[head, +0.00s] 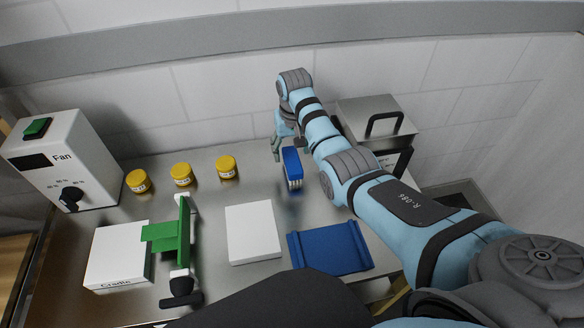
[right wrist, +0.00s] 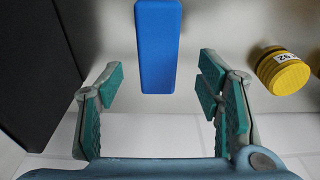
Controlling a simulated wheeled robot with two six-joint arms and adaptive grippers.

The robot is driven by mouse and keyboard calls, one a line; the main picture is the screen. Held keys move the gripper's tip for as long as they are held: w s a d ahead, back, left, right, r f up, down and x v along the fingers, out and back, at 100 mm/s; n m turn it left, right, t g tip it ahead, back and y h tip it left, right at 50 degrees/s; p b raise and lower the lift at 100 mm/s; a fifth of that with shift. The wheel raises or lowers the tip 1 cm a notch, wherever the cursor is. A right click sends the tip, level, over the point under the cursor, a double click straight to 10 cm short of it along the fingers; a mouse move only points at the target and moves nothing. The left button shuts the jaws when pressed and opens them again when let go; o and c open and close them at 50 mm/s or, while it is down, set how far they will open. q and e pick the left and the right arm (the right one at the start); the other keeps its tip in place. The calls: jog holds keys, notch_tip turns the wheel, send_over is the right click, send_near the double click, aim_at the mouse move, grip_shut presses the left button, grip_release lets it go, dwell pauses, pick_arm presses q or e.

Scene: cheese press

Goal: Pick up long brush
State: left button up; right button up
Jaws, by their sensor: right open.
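The brush (head: 291,163) has a blue back and pale bristles. It stands bristles down on the metal table, right of the yellow jars. My right gripper (head: 280,146) is open at the brush's far end, partly hidden by its own arm. In the right wrist view the brush's blue back (right wrist: 158,45) lies ahead, in line with the gap between the two teal-padded fingers (right wrist: 160,88). No finger touches it there. The bristles are hidden in that view. My left gripper is not in view.
Several yellow jars (head: 181,174) stand left of the brush; one shows in the right wrist view (right wrist: 283,71). A metal box with a black handle (head: 375,116) stands close right of my arm.

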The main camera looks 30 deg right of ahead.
aim_at(292, 159)
notch_tip(292, 159, down, 5)
jog(key=shift+d+r+b, duration=0.1)
jog(key=shift+b, duration=0.8)
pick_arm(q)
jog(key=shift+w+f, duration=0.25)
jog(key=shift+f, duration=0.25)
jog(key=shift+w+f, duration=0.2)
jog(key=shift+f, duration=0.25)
